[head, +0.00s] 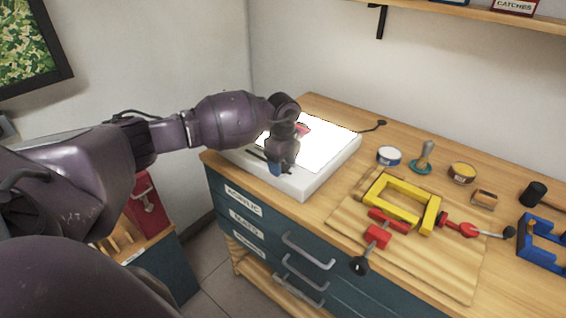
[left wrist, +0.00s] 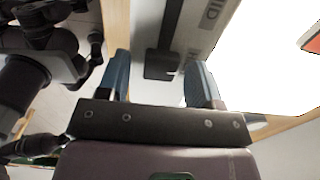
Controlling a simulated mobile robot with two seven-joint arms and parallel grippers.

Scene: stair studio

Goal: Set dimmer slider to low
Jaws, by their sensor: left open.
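The light box (head: 318,184) is a white slab with a glowing top, standing on the left end of the workbench. The label MID (left wrist: 210,12) reads near the top; another label lower down is partly hidden by a finger. My left gripper (left wrist: 158,62) is open, its blue fingers on either side of the knob with gaps showing. In the head view my left gripper (head: 276,169) hangs at the box's front left, hiding the slider.
The workbench (head: 330,222) holds a yellow frame (head: 393,203), red clamps (head: 377,236), round tins (head: 389,155), a stamp-like tool (head: 423,158) and a blue clamp (head: 543,245). A cable (head: 372,127) runs behind the box. Drawers with handles (head: 307,250) are below. A wooden shelf (head: 470,12) is above.

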